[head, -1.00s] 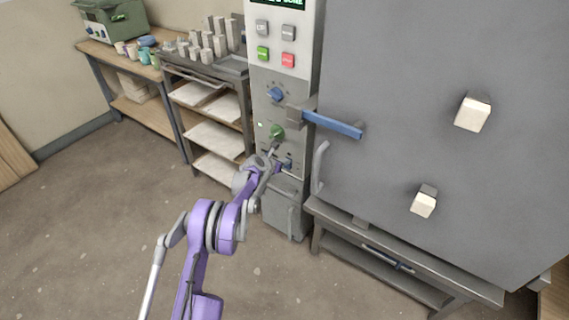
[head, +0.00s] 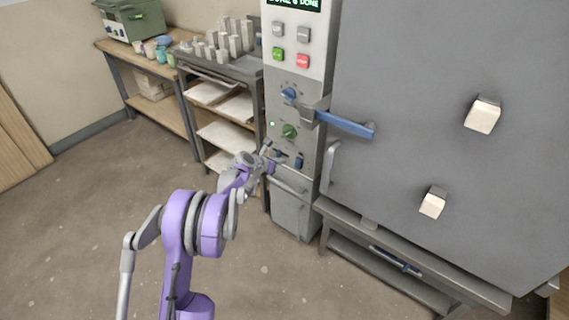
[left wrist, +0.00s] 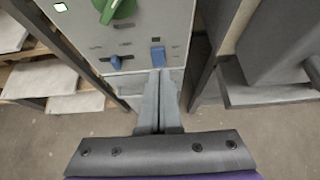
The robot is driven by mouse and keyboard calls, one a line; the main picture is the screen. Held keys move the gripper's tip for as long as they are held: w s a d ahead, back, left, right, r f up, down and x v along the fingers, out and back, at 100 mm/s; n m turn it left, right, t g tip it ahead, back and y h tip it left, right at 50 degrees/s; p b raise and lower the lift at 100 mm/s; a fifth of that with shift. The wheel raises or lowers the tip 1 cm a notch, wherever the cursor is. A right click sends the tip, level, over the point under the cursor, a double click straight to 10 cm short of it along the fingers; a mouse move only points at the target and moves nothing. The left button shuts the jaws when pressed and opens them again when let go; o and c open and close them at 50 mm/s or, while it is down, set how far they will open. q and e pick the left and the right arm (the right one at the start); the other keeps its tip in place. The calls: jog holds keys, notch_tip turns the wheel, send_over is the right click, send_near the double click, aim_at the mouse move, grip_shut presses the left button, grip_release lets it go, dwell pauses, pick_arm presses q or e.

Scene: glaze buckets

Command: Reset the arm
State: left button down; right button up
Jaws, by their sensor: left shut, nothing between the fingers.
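My left arm is purple and grey and reaches in from the bottom of the head view. Its gripper (head: 268,149) is in front of the kiln's control panel (head: 299,80), below and left of the green knob (head: 289,131). In the left wrist view the two fingers (left wrist: 160,76) are together with nothing between them. Their tips lie in the picture just under a blue switch (left wrist: 158,56); I cannot tell whether they touch the panel. A second blue switch (left wrist: 115,63) is to the left. My right gripper is not in view.
The grey kiln door (head: 400,120) with a blue handle (head: 345,124) fills the right side. A shelf rack (head: 215,70) with pale slabs stands left of the panel. A wooden table (head: 150,60) is farther left. The floor (head: 80,220) at left is clear.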

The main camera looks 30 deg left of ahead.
pick_arm(q)
jog(key=shift+s+r, duration=0.1)
jog(key=shift+r, duration=0.05)
dwell(0.4)
jog(key=s+d+r+m+g+h+p, duration=0.1)
jog(key=s+d+r+m+g+p, duration=0.15)
jog(key=s+d+r+m, duration=0.65)
jog(key=s+d+r+m+g+p, duration=0.1)
jog(key=s+d+r+m+p, duration=0.3)
jog(key=s+d+r+m, duration=0.5)
jog(key=s+d+m+g+y+p, duration=0.1)
jog(key=s+d+m, duration=0.3)
jog(key=s+m, duration=0.4)
jog(key=s+d+m+g+y+p, duration=0.1)
jog(key=s+d+m+p, duration=0.3)
jog(key=s+m, duration=0.5)
jog(key=s+d, duration=0.1)
jog(key=s, duration=0.4)
jog(key=shift+s+f+g, duration=0.25)
jog(key=shift+s+g, duration=0.05)
jog(key=shift+g, duration=0.05)
